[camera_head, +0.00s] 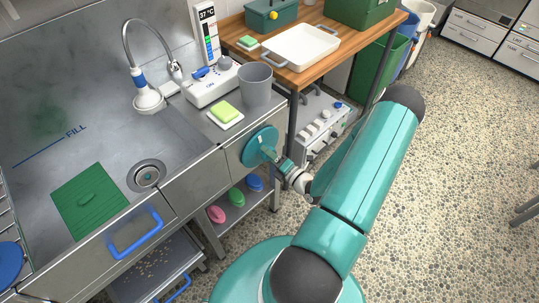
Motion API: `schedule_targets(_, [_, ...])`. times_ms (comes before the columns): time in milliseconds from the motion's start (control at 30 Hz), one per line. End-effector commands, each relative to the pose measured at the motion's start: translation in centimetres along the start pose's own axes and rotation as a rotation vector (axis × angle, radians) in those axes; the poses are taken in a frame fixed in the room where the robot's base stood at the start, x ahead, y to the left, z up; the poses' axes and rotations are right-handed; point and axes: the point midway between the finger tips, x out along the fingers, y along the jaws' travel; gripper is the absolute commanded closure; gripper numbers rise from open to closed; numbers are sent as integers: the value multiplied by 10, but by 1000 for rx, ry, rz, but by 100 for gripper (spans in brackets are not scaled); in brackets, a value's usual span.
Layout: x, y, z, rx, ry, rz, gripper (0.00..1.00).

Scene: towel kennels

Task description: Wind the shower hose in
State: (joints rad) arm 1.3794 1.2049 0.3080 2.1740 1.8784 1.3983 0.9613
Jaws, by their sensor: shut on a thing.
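The shower hose (127,36) is a grey tube that arcs over the steel sink at the left. Its white and blue shower head (147,98) rests by the back of the sink. A round teal winding wheel (257,138) is on the front panel of the sink bench. My gripper (270,154) is at the wheel's right part, shut on what looks like its handle. The handle is small and mostly hidden by the fingers.
A grey bucket (256,88) and a yellow-green sponge (226,112) on a white dish stand on the bench above the wheel. A wooden table (330,62) with a white tray is behind.

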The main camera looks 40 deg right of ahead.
Motion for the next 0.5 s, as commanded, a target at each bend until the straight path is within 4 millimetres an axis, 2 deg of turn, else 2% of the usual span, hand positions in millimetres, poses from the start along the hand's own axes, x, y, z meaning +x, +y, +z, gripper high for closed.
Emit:
schedule_targets(200, [-1,0,-1,107,-4,1,91])
schedule_targets(500, [-1,0,-1,162,-6,1,91])
